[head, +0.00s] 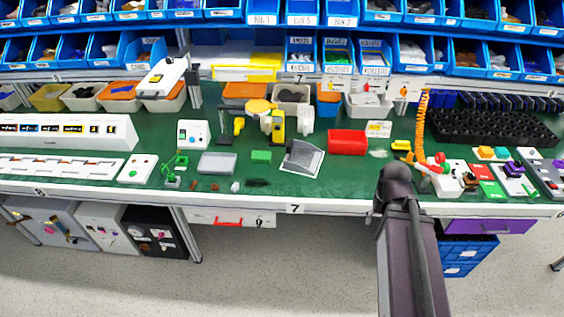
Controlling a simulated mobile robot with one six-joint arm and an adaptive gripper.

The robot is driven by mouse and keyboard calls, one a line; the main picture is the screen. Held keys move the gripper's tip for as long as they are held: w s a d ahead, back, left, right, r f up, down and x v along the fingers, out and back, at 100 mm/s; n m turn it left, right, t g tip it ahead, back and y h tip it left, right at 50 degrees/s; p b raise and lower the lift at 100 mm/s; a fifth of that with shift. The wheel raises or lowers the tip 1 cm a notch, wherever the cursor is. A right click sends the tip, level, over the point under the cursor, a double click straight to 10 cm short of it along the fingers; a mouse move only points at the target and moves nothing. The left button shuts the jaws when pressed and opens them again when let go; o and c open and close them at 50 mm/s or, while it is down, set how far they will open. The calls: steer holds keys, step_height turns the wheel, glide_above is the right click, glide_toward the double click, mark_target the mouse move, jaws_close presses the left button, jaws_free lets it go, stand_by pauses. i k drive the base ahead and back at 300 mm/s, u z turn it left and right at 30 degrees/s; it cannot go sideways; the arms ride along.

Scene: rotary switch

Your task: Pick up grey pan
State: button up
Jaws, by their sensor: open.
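A white box (193,134) stands behind the tray. Small loose pieces lie near the front edge. Blue bins (224,50) line the back. Switch boxes crowd the right.

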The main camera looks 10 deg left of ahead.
mark_target(301, 156)
steer(key=u, duration=0.25)
steer(key=k, duration=0.5)
steer(key=u, duration=0.85)
steer(key=k, duration=0.75)
steer(key=u, duration=0.5)
steer(key=i, duration=1.35)
steer(key=z, duration=1)
steer(key=i, duration=0.85)
steer(key=z, duration=0.35)
